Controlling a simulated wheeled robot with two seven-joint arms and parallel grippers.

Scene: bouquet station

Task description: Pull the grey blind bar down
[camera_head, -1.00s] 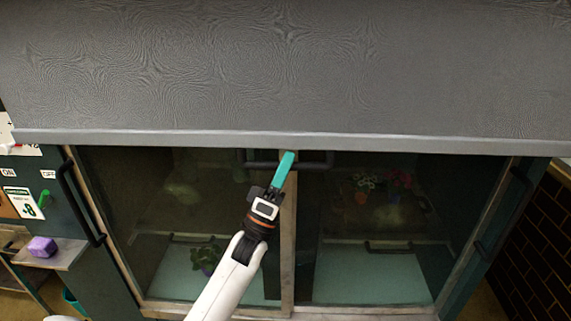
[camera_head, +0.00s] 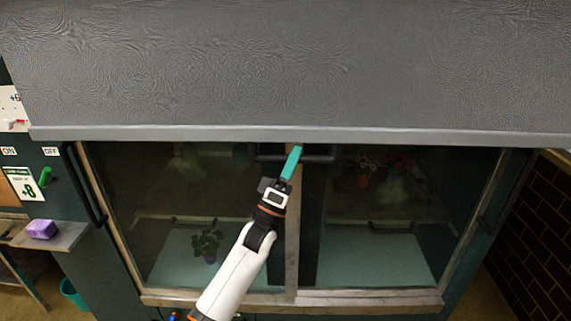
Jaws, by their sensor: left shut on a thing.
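The grey blind bar (camera_head: 200,134) is the pale lower edge of a wide grey blind (camera_head: 300,70) that covers the top of the view. A dark horizontal handle (camera_head: 320,159) shows just under the middle of the bar. My left gripper (camera_head: 292,161), with teal fingers, reaches up from below and is shut on this handle. The fingers hide the handle's middle. My right gripper is not in view.
Below the blind stands a glass-fronted cabinet with a wooden frame (camera_head: 370,299) and potted plants (camera_head: 207,245) inside. A purple block (camera_head: 42,229) lies on a side shelf at left. A dark tiled wall (camera_head: 535,240) is at right.

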